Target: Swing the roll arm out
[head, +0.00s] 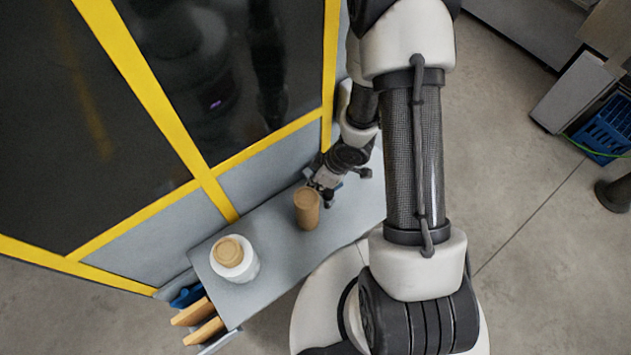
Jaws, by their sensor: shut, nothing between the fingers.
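My gripper (322,190) is shut and empty, low over the grey shelf, just behind and to the right of a brown cylinder (307,210). I cannot tell whether it touches the cylinder. A white roll with a tan round top (233,256) stands at the shelf's left part. I cannot make out a roll arm for certain; the area around the gripper is small and partly hidden by my wrist.
The grey shelf (275,245) runs along a yellow-framed machine with dark panels (215,80). Wooden pieces (197,318) and a blue item (186,296) sit below its left end. A blue crate (605,130) stands far right.

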